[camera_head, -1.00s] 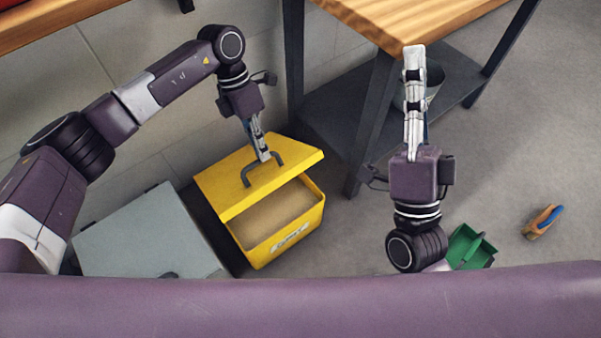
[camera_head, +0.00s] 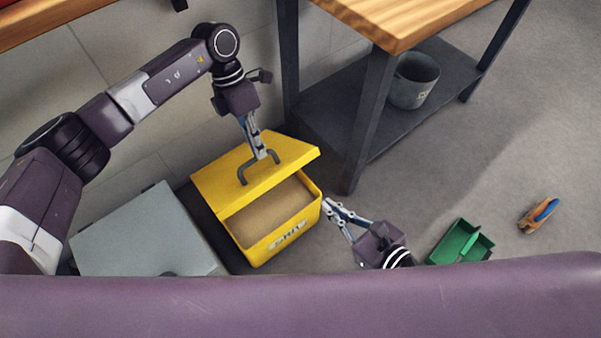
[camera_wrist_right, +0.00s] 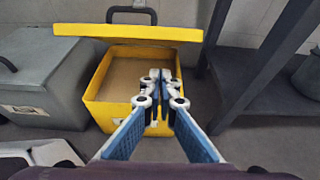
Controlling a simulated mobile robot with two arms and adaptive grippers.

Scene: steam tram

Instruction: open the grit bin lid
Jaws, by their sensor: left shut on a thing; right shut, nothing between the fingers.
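The yellow grit bin (camera_head: 268,247) stands on the floor, with tan grit (camera_head: 268,217) showing inside. Its yellow lid (camera_head: 213,186) is raised and sits tilted over the back part of the opening; it also shows in the right wrist view (camera_wrist_right: 75,30). My left gripper (camera_head: 262,156) is shut on the dark lid handle (camera_head: 244,172). My right gripper (camera_head: 328,205) is shut and empty, close to the right side of the bin. In the right wrist view its fingertips (camera_wrist_right: 160,85) show in front of the bin's open front.
A grey box (camera_head: 145,235) stands left of the bin. A workbench (camera_head: 360,130) with a grey bucket (camera_head: 413,85) on its lower shelf is behind right. A green caddy (camera_head: 460,242) and an orange-and-blue brush-like item (camera_head: 538,216) lie on the floor at right.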

